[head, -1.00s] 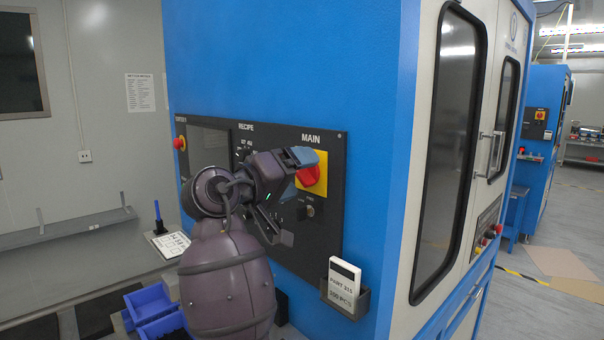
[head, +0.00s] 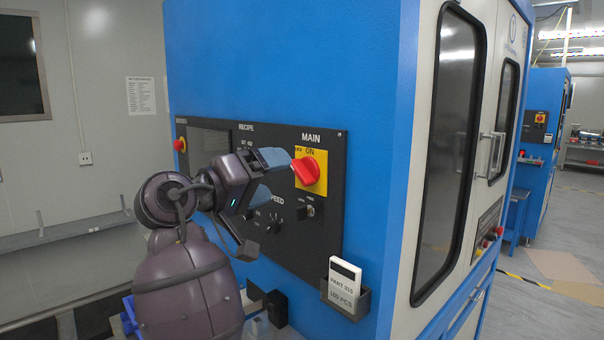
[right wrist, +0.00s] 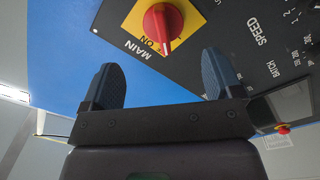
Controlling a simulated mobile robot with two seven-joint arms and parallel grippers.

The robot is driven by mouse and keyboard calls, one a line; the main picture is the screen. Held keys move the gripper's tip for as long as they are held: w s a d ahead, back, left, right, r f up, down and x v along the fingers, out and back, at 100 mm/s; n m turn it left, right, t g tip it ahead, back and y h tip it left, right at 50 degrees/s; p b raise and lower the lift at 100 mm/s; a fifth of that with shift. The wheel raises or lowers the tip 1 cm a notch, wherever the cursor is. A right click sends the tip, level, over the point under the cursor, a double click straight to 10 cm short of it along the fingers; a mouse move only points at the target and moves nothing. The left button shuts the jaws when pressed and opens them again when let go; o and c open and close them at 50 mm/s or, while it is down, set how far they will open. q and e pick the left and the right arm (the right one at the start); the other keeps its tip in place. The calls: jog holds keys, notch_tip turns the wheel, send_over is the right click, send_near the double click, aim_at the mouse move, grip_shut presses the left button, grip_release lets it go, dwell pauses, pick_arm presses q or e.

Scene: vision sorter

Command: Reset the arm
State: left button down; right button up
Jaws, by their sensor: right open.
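My right gripper (head: 268,174) is in front of the black control panel (head: 325,225) on the blue machine. Its two fingers are spread apart with nothing between them. The red MAIN knob (head: 306,171) on its yellow plate is just to the right of the upper finger in the head view, turned so its handle slants. In the right wrist view, the open gripper (right wrist: 163,85) shows below the red knob (right wrist: 162,25), with a visible gap between the fingers and the knob. The word ON shows beside the knob. My left gripper is out of view.
A card holder (head: 345,293) with a part card juts from the blue machine, right of and below the panel. A red emergency button (head: 180,145) is at the panel's left end. A door handle (head: 497,150) sticks out at right. A wall shelf (head: 80,226) stands at left.

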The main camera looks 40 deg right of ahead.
aim_at(296, 174)
jog(key=shift+a+f, duration=0.2)
jog(key=shift+f, duration=0.1)
jog(key=shift+w+d+p, duration=0.15)
jog(key=shift+d+p, duration=0.15)
jog(key=shift+d, duration=1.3)
jog(key=shift+w+d+p, duration=0.15)
jog(key=shift+d+p, duration=0.1)
jog(key=shift+d, duration=1.45)
